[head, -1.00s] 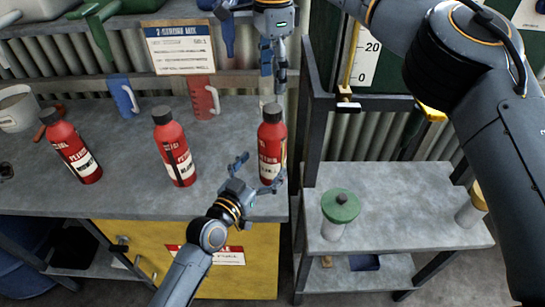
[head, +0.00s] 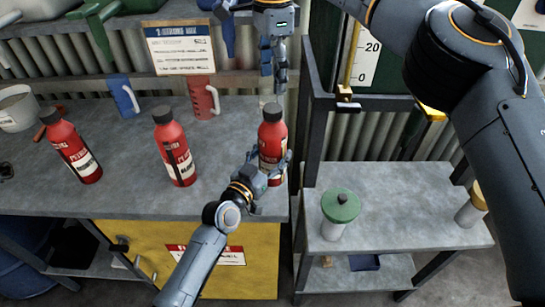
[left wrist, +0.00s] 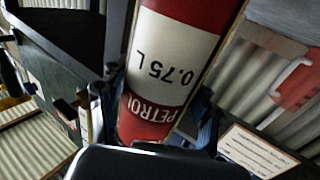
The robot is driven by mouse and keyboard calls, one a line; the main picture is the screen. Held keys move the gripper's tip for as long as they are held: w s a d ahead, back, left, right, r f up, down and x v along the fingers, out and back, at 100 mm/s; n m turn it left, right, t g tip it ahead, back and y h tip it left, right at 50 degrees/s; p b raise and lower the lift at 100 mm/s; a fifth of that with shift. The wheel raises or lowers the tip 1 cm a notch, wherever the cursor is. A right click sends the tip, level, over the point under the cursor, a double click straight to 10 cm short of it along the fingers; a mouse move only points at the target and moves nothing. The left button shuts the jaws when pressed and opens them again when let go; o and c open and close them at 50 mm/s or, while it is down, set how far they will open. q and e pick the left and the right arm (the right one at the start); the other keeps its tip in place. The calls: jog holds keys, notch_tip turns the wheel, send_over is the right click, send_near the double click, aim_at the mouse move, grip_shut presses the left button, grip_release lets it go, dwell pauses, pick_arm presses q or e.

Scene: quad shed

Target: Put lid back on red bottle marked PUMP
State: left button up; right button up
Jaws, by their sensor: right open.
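Three red bottles with dark tops stand upright on the grey bench: one at the left (head: 70,148), one in the middle (head: 175,150) and one at the right (head: 270,135). The word PUMP is not readable on any. My left gripper (head: 270,160) has its fingers on both sides of the right bottle; firm contact is unclear. In the left wrist view that bottle (left wrist: 175,60) fills the space between the fingers, its label reading PETROL 0.75 L upside down. My right gripper (head: 273,78) is open and empty, pointing down just above the right bottle's dark top. No loose lid is visible.
A red jug (head: 203,97) and a blue jug (head: 124,96) stand behind the bottles. A sign (head: 178,48) hangs at the back. A lower shelf unit (head: 385,200) at the right holds a green-lidded jar (head: 340,212). A dark post (head: 314,130) stands close right of the right bottle.

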aim_at(273, 108)
pick_arm(q)
grip_shut()
pick_arm(e)
jog(key=n, duration=0.4)
jog(key=shift+n, duration=0.3)
jog(key=shift+f, duration=0.1)
jog(key=shift+f, duration=3.95)
jog(key=shift+c, duration=0.2)
